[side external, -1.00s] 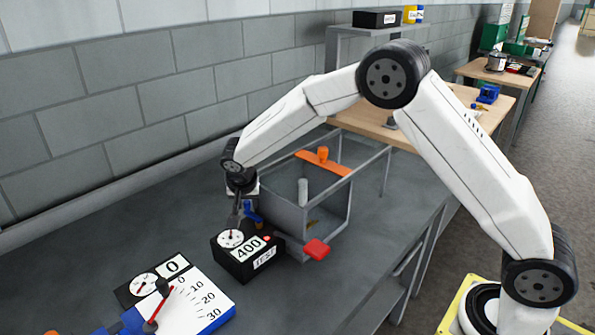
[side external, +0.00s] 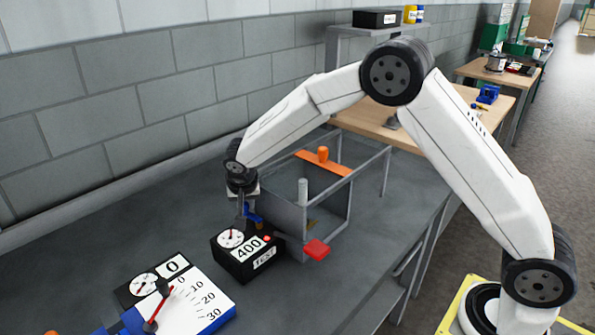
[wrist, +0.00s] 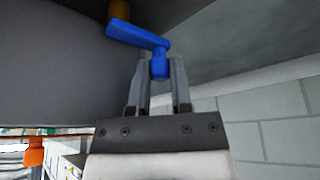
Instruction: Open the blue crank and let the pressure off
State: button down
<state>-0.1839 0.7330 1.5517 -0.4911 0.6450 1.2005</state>
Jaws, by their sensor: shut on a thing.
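The blue crank (wrist: 140,37) fills the top middle of the wrist view, its arm running from a brass-coloured hub (wrist: 119,10) down to a knob. My gripper (wrist: 160,72) is shut on this knob, one finger on each side. In the side external view the crank (side external: 254,217) is small, beside the grey frame, and my gripper (side external: 243,208) is at it, partly hiding it.
A grey open frame (side external: 351,205) with an orange bar (side external: 323,164) and a red block (side external: 317,249) stands right of the gripper. A white scale board (side external: 200,300) with a red pointer and a display of 0 lies at the front left. The bench's right side is clear.

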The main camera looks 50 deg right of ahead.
jog(key=n, duration=0.2)
jog(key=a+n+y, duration=0.1)
jog(key=n, duration=0.1)
jog(key=s+n+t+y, duration=0.1)
jog(key=n, duration=0.1)
jog(key=shift+a, duration=0.4)
jog(key=shift+s+a+n+y, duration=0.25)
jog(key=shift+n+y, duration=0.2)
jog(key=shift+n, duration=0.45)
jog(key=shift+s+a+n+y, duration=0.15)
jog(key=shift+n+y, duration=0.3)
jog(key=shift+n, duration=0.45)
jog(key=shift+s+a+n+y, duration=0.1)
jog(key=shift+s+n+y, duration=0.15)
jog(key=shift+n, duration=0.45)
jog(key=shift+s+a+n+y, duration=0.1)
jog(key=shift+s+n+y, duration=0.15)
jog(key=shift+n, duration=0.45)
jog(key=shift+g, duration=0.3)
jog(key=c, duration=0.8)
grip_release()
jog(key=shift+r, duration=0.1)
